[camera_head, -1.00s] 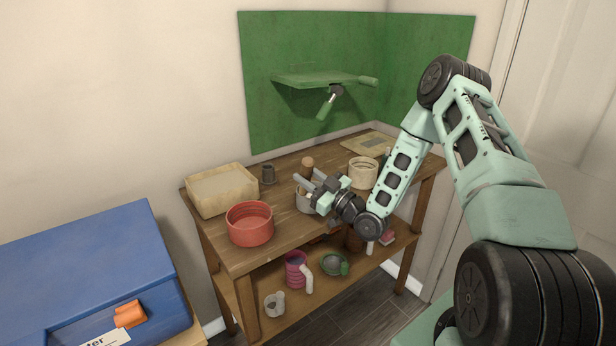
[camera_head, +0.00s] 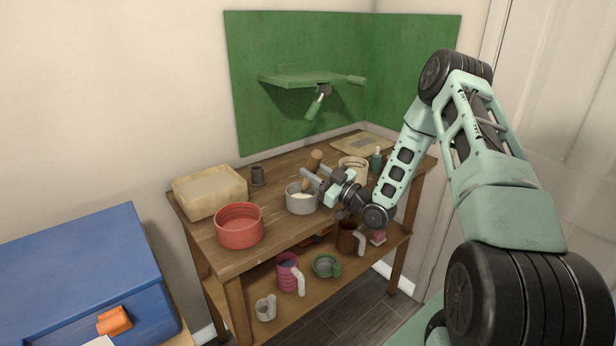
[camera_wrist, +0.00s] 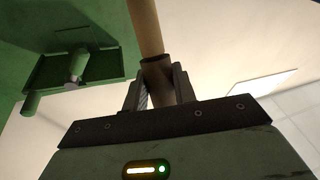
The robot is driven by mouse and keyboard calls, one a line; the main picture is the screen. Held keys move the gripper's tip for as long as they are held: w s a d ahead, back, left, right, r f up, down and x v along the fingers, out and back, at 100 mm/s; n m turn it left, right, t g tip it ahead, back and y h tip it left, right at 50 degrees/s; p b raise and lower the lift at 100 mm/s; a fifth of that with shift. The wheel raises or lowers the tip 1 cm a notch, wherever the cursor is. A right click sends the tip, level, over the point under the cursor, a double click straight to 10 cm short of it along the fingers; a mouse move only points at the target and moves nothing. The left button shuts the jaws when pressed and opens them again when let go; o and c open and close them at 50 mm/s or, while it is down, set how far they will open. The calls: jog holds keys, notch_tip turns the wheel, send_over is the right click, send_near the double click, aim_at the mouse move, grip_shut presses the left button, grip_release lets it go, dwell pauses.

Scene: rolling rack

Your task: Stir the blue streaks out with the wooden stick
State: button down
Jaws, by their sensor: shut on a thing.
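The wooden stick (camera_head: 315,158) is gripped in my gripper (camera_head: 309,179) over the work table. The pot has pale contents (camera_head: 302,195); I cannot make out any blue streaks at this size. Whether the stick's tip touches the contents is unclear. In the wrist view the stick (camera_wrist: 146,28) rises between the two fingers of my gripper (camera_wrist: 159,88), which are shut on it. The pot is not seen in the wrist view.
A red bowl (camera_head: 239,234) stands left of the pot, a cream tray (camera_head: 208,204) and a dark cup (camera_head: 257,176) behind. A cream container (camera_head: 352,163) and a green bottle (camera_head: 377,160) stand right. Mugs, including a pink one (camera_head: 287,276), fill the lower shelf.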

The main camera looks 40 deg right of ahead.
jog(key=shift+d, duration=0.6)
jog(key=shift+w+r+b, duration=0.15)
jog(key=shift+w+b, duration=0.2)
jog(key=shift+w, duration=0.15)
jog(key=a+b, duration=0.2)
jog(key=a, duration=0.5)
jog(key=shift+w+d+r+b, duration=0.15)
jog(key=shift+d+b, duration=0.15)
jog(key=shift+d, duration=0.9)
jog(key=shift+w+d+r+b, duration=0.1)
jog(key=shift+d+r+b, duration=0.15)
jog(key=shift+d, duration=0.9)
jog(key=shift+w+d+r+b, duration=0.15)
jog(key=shift+d+b, duration=0.15)
jog(key=shift+d, duration=0.9)
jog(key=shift+r+p, duration=1.4)
jog(key=shift+r, duration=1.55)
jog(key=shift+r, duration=0.1)
